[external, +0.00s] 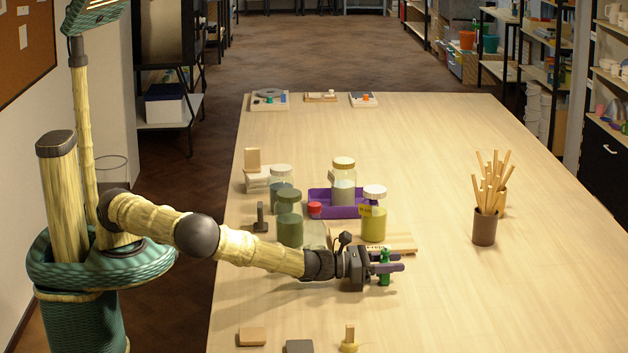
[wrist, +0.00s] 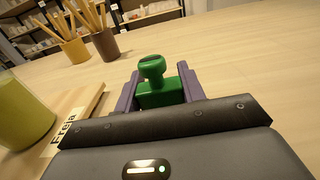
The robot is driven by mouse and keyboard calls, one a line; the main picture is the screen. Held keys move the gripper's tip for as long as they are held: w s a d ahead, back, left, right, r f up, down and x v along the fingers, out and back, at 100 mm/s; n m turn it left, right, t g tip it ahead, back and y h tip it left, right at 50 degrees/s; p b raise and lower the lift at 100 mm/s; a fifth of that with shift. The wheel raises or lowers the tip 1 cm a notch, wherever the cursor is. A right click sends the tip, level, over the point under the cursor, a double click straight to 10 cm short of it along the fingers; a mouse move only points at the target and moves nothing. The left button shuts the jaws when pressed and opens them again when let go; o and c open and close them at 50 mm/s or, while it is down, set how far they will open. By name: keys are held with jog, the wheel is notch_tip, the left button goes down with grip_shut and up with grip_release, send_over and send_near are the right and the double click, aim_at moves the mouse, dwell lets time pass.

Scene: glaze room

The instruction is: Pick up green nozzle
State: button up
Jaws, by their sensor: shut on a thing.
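The green nozzle (external: 384,268) is between the two purple fingers of my gripper (external: 388,268), over the table just right of the wooden board. In the wrist view the green nozzle (wrist: 153,84) has a rounded slotted top on a blocky lower part. My gripper (wrist: 157,92) is shut on that lower part, one finger on each side. The nozzle looks upright. Whether its bottom touches the table cannot be told.
A jar of yellow-green glaze (external: 374,224) stands beside a wooden board (external: 400,243), close to my gripper. Several other jars and a purple tray (external: 322,203) are behind. A brown cup (external: 485,229) holds sticks at right. The table's right front is clear.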

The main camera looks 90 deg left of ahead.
notch_tip(320, 180, up, 10)
jog(key=shift+f+b, duration=0.2)
jog(key=shift+b, duration=0.25)
dwell(0.4)
